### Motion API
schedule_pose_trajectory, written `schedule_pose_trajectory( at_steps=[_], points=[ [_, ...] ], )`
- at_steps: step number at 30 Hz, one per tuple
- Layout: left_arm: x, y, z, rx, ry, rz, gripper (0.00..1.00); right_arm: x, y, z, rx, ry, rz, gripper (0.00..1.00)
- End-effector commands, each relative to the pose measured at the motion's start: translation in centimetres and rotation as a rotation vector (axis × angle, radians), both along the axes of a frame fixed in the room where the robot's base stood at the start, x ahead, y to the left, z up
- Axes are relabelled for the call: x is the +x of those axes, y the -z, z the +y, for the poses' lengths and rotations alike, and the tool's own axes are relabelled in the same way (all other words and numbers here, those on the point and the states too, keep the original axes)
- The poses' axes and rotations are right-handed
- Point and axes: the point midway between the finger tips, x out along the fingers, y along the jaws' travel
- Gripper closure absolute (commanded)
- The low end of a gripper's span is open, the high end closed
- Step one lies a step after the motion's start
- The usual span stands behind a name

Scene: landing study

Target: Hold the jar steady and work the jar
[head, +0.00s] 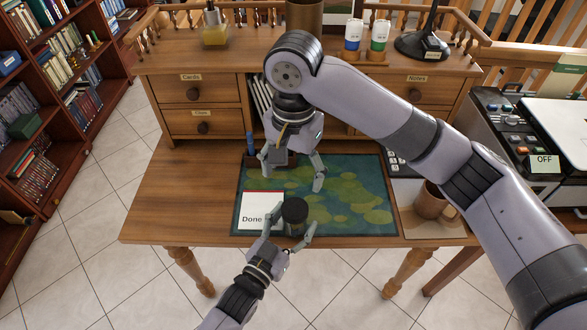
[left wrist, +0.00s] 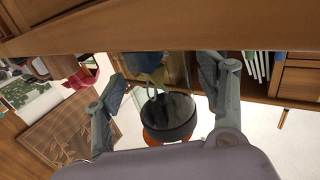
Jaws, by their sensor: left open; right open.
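The jar (head: 295,211), with a dark round lid, stands on the front part of the green patterned desk mat (head: 355,225). My left gripper (head: 289,228) is open, with one finger on each side of the jar. I cannot tell whether the fingers touch it. In the left wrist view the dark jar (left wrist: 168,118) shows between the two spread fingers (left wrist: 164,84), with some orange-red at its lower edge. My right gripper (head: 292,171) is open and empty, fingers pointing down over the mat behind the jar. Most of the jar's body is hidden.
A white "Done" card (head: 262,206) lies left of the jar. A brown mug (head: 430,203) stands right of the mat. The desk's drawers (head: 198,88) rise behind. Blue and green containers (head: 353,35) and a lamp base (head: 420,45) stand on top. The desk's left side is clear.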

Motion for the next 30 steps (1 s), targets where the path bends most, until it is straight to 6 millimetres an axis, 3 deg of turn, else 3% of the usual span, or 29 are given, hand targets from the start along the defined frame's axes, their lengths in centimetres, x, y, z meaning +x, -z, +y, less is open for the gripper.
schedule_pose_trajectory(
  at_steps=[15, 21, 30],
  points=[
    [-8.5, 0.1, 4.9, 0.001, 0.0, 0.003, 0.35, 0.0, 0.0, 0.0, 0.0, 0.0, 0.0, 0.28],
    [-9.6, 0.0, 5.5, 0.0, 0.0, 0.0, 0.35, 0.0, 0.0, 0.0, 0.0, 0.0, 0.0, 0.28],
    [-9.7, 0.0, 5.6, 0.0, 0.0, 0.0, 0.35, 0.0, 0.0, 0.0, 0.0, 0.0, 0.0, 0.28]
  ],
)
